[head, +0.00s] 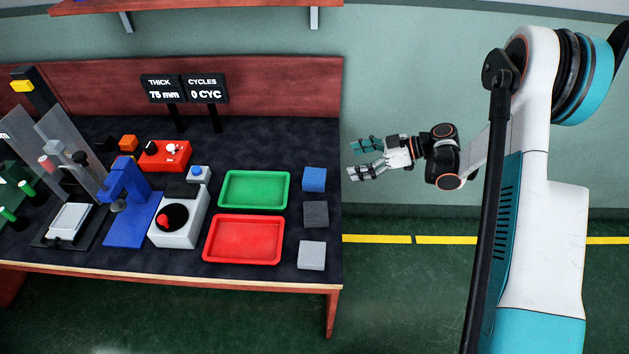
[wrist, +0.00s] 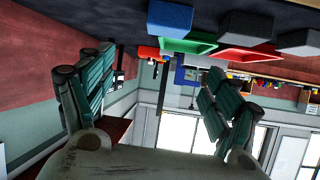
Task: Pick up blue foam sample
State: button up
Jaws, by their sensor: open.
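The blue foam sample (head: 314,179) is a small blue block on the dark bench top, near the bench's right edge. It also shows in the wrist view (wrist: 170,18) at the top, beyond the fingers. My gripper (head: 366,159) is open and empty in the air, right of the bench edge and apart from the blue block. In the wrist view the two teal fingers (wrist: 155,95) stand wide apart with nothing between them.
A dark grey block (head: 316,214) and a light grey block (head: 312,255) sit in front of the blue one. A green tray (head: 254,205) and a red tray (head: 242,259) lie to its left. Several devices stand farther left.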

notch_tip(320, 180, down, 2)
jog(key=n+b, duration=0.1)
jog(key=b, duration=0.2)
send_near(315, 175)
jog(key=shift+y, duration=0.4)
jog(key=x, duration=0.5)
jog(key=shift+w+d+f, duration=0.1)
jog(key=shift+d+f, duration=0.05)
jog(key=shift+f, duration=0.05)
jog(key=x, duration=0.1)
jog(key=b+x, duration=0.1)
jog(key=x, duration=0.2)
jog(key=shift+s+f+b, duration=0.2)
jog(key=shift+f+b, duration=0.15)
jog(key=shift+b, duration=0.05)
jog(key=shift+w+a, duration=0.1)
jog(key=shift+a, duration=0.45)
jog(key=shift+c, duration=0.6)
jog(key=c, duration=0.7)
